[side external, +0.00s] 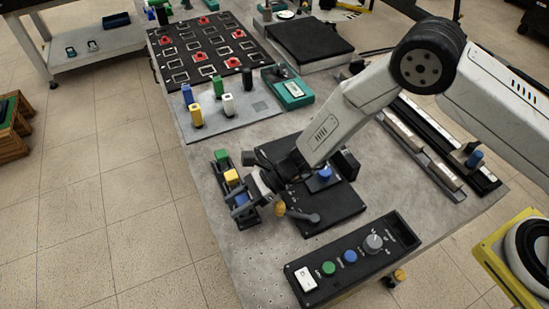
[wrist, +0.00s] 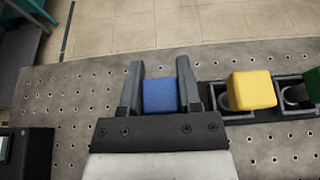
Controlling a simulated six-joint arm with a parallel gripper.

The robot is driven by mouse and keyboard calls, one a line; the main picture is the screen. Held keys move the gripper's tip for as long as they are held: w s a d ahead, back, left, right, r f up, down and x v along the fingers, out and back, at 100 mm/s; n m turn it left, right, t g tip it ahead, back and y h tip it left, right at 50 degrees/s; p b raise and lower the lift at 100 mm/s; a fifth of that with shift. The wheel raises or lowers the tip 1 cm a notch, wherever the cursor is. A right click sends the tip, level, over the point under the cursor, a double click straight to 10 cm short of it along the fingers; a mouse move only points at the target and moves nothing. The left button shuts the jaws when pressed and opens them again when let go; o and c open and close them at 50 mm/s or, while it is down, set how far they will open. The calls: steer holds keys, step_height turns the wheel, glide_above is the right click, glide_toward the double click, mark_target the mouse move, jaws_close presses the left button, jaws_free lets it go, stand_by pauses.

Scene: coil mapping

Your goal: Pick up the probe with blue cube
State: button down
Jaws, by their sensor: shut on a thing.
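The probe with the blue cube (wrist: 160,96) sits between the two fingers of my gripper (wrist: 159,68) in the wrist view. My gripper is shut on the cube, with a finger against each side. In the side external view the blue cube (side external: 241,199) shows at the near end of the black probe holder (side external: 248,218), partly hidden by my gripper (side external: 258,192). I cannot tell whether the probe is still seated in its slot.
A yellow-cube probe (wrist: 252,91) and a green-cube probe (side external: 221,156) stand in the same holder. A black device (side external: 335,205) lies close to the right, and a control panel (side external: 350,255) stands nearer the front. Several coloured probes stand on a grey plate (side external: 245,122) behind.

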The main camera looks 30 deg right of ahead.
steer(key=shift+r, duration=0.1)
steer(key=shift+r, duration=0.8)
steer(key=s+d+r, duration=0.8)
steer(key=s+r, duration=0.3)
steer(key=shift+d, duration=0.15)
stand_by(0.4)
